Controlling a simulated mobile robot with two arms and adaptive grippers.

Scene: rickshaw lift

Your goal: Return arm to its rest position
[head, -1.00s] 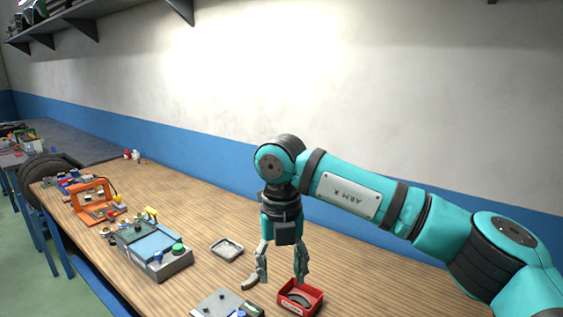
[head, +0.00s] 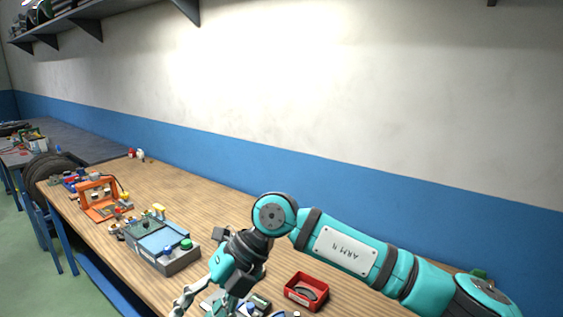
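My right arm (head: 345,250), teal and black with a label reading "ARM R", comes in from the right and bends down over the wooden workbench. Its gripper (head: 205,306) points down and left near the bottom edge of the head view. The two fingers are spread apart, with nothing seen between them; the tips are partly cut off by the edge. My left gripper is not in view.
A red bin (head: 322,292) with a dark curved part inside stands close to the wrist. A grey box with a blue top (head: 176,262) stands left of the gripper. An orange frame (head: 97,198) is farther back. The bench behind the arm (head: 205,203) is clear.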

